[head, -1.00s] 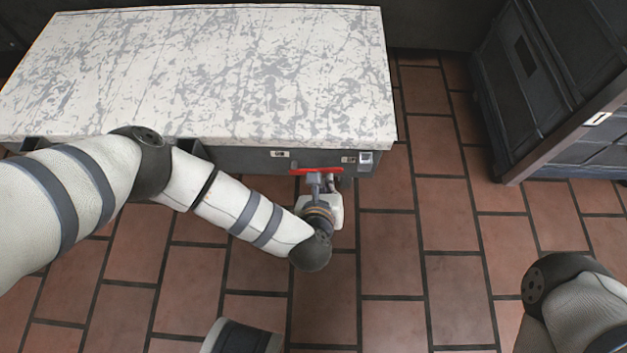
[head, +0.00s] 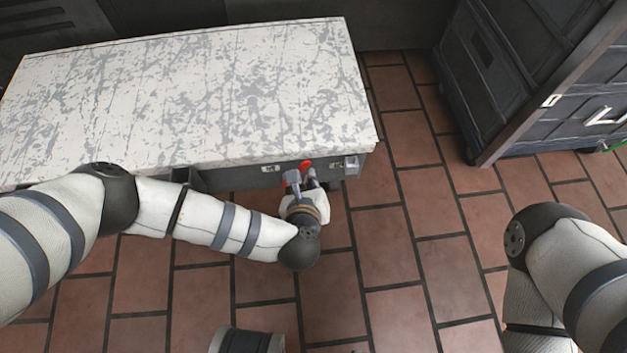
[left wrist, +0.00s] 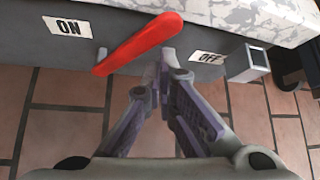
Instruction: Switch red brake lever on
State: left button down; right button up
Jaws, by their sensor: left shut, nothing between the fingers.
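The red lever (left wrist: 140,44) is mounted on the grey side of the marble-topped counter. In the left wrist view it slants from lower left to upper right, between an ON label (left wrist: 68,27) at left and an OFF label (left wrist: 207,57) at right. In the head view my left gripper partly covers the lever (head: 305,165). My left gripper (left wrist: 161,66) is shut and empty, its fingertips at the lever's lower right side; I cannot tell whether they touch. My right gripper is out of view; only part of that arm shows.
The mottled white counter top (head: 200,90) lies above the lever. A dark cabinet (head: 510,80) stands at right. The tiled floor between is clear.

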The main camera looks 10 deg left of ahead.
pick_arm(q)
jog(key=shift+s+a+r, duration=0.15)
jog(key=shift+a+r, duration=0.1)
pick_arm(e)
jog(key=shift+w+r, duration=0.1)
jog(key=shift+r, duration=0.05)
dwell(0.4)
